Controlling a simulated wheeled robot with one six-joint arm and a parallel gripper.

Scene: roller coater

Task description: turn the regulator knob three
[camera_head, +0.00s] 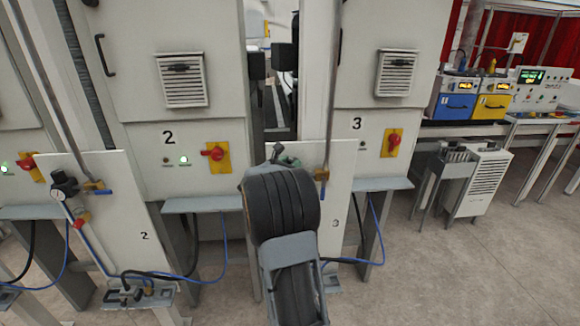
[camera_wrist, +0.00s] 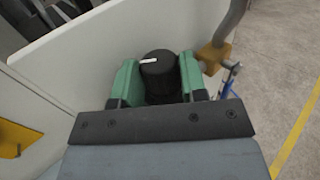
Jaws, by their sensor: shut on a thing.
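The regulator knob (camera_wrist: 158,72) is a black cylinder with a white mark on its top, seen in the wrist view. The green fingers of my gripper (camera_wrist: 160,82) sit on its left and right sides and are shut on it. The white mark points to the left in that view. In the head view, my gripper (camera_head: 283,160) is at the white panel marked 3 (camera_head: 338,190), and my dark arm hides most of the knob and regulator there.
A brass valve fitting (camera_wrist: 212,56) with a pipe and blue handle stands just right of the gripper. Station 2 has its own regulator (camera_head: 64,185) on the left. Red-and-yellow switches (camera_head: 393,143) are on the cabinets. A blue hose (camera_head: 375,235) hangs below panel 3.

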